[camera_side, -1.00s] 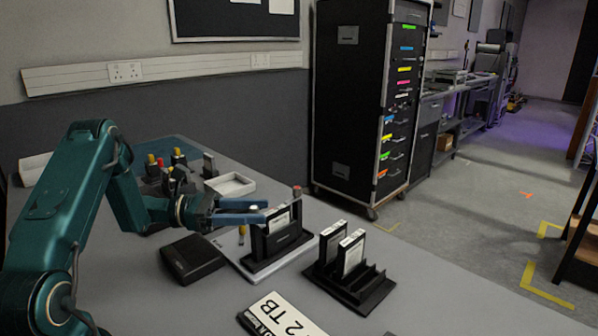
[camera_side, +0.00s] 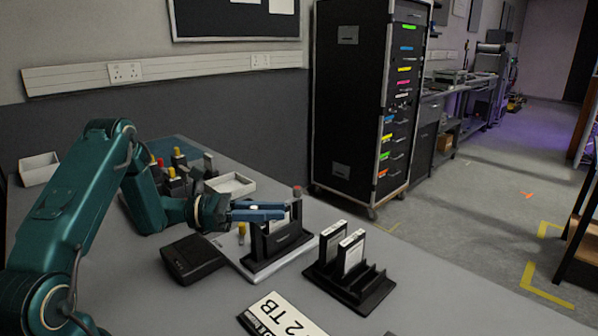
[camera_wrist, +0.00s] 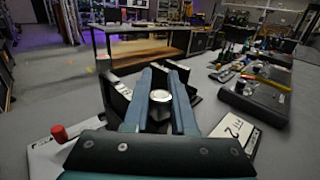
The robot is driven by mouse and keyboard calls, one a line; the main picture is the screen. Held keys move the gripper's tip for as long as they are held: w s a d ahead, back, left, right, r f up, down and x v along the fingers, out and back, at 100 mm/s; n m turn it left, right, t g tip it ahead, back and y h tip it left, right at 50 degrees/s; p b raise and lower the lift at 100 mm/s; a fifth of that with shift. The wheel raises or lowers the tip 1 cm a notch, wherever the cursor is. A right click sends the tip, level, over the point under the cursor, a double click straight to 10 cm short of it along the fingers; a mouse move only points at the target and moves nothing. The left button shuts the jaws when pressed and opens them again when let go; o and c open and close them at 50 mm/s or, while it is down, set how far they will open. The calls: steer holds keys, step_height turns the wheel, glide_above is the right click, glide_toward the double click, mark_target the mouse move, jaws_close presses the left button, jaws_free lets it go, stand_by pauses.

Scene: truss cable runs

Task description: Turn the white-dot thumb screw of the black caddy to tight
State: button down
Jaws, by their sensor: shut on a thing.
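The black caddy (camera_side: 278,247) stands upright on a light base plate (camera_side: 235,257) in the side view, with a white-labelled drive (camera_side: 279,221) in it. My gripper (camera_side: 282,211) reaches in level at the caddy's top from the left. In the wrist view my gripper (camera_wrist: 160,90) is shut on a round thumb screw with a pale top (camera_wrist: 160,96), which sits between the two fingers. The fingers hide the screw in the side view, and its turn angle cannot be read. A red-topped post (camera_side: 297,191) and a yellow-topped post (camera_side: 242,233) stand on either side of the caddy.
A black rack with two drives (camera_side: 350,280) stands to the right. A black box (camera_side: 193,258) lies left of the caddy. A "2 TB" sign (camera_side: 283,317) lies in front. Several coloured-top posts (camera_side: 178,165) and a white tray (camera_side: 231,185) are behind.

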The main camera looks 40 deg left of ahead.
steer(key=shift+n+t+y, duration=0.3)
steer(key=shift+y, duration=0.1)
steer(key=shift+w+a+n+t+y, duration=0.2)
steer(key=shift+n+t+y, duration=0.5)
steer(key=shift+n+y, duration=0.7)
steer(key=shift+w+a+n+t+y, duration=0.1)
steer(key=shift+a+n+t+y, duration=0.25)
steer(key=shift+n+t+y, duration=0.95)
steer(key=shift+w+a+n+t+y, duration=0.2)
steer(key=shift+n+y, duration=0.5)
steer(key=shift+y, duration=1.4)
steer(key=shift+a+y, duration=0.15)
steer(key=shift+y, duration=0.15)
steer(key=c, duration=0.7)
jaws_free()
steer(key=shift+s+h, duration=0.1)
steer(key=shift+h, duration=0.5)
